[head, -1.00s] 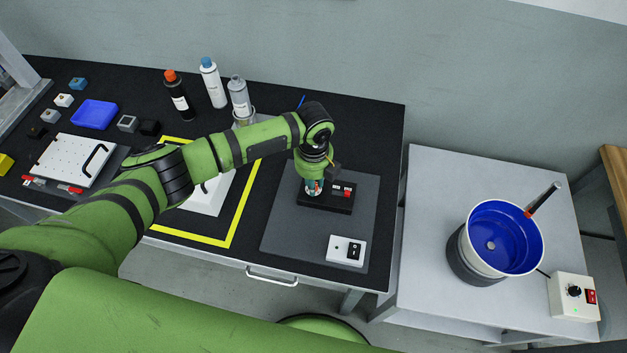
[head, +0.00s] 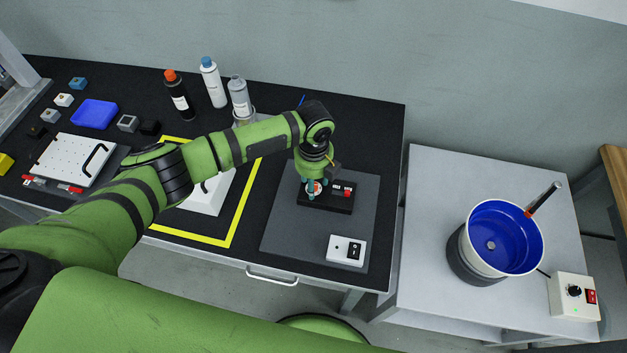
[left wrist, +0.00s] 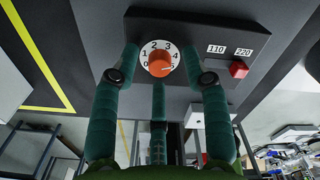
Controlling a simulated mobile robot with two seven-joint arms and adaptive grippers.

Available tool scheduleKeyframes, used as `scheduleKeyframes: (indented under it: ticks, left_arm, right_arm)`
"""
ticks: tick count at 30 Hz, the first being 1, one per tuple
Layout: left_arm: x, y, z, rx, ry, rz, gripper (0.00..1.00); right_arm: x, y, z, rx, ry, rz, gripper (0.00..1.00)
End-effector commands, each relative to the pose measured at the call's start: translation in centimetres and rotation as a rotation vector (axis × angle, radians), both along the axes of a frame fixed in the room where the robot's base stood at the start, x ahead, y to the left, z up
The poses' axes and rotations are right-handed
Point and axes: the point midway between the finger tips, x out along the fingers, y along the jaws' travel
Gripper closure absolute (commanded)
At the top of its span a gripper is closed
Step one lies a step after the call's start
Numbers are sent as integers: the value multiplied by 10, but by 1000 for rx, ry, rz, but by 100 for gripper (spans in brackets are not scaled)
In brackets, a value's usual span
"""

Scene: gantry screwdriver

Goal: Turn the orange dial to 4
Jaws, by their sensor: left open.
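The orange dial (left wrist: 160,64) sits on a round white plate with numbers from 0 to 5, on a black control box (left wrist: 203,38). I cannot tell for sure which number its pointer marks. In the head view the box (head: 335,202) lies on a grey mat, and my gripper partly hides the dial. My left gripper (head: 315,188) is open over the dial. In the left wrist view its teal fingers (left wrist: 160,58) stand left and right of the dial, apart from it, with another finger below. My right gripper is out of view.
The box carries a red switch (left wrist: 238,69) beside labels 110 and 220. A white switch box (head: 346,250) stands on the mat's front edge. Bottles (head: 212,84) stand behind my arm. A blue bowl (head: 505,238) stands on the right table.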

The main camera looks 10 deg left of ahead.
Motion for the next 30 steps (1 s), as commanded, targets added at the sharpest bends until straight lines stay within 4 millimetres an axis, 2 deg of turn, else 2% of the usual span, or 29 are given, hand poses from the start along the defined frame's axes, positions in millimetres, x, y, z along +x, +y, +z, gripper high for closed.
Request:
scheduleKeyframes:
  ticks: [5,12,16,21,30]
  left_arm:
    - [2,0,27,-1,-6,-1,54]
    - [1,0,79,0,-5,0,54]
    - [1,0,100,-1,-3,-1,54]
    - [0,0,115,1,1,0,54]
    - [0,0,117,1,1,0,54]
  right_arm:
    - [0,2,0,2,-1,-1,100]
    - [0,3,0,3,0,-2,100]
    - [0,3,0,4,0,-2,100]
    - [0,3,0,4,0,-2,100]
    - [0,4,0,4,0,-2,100]
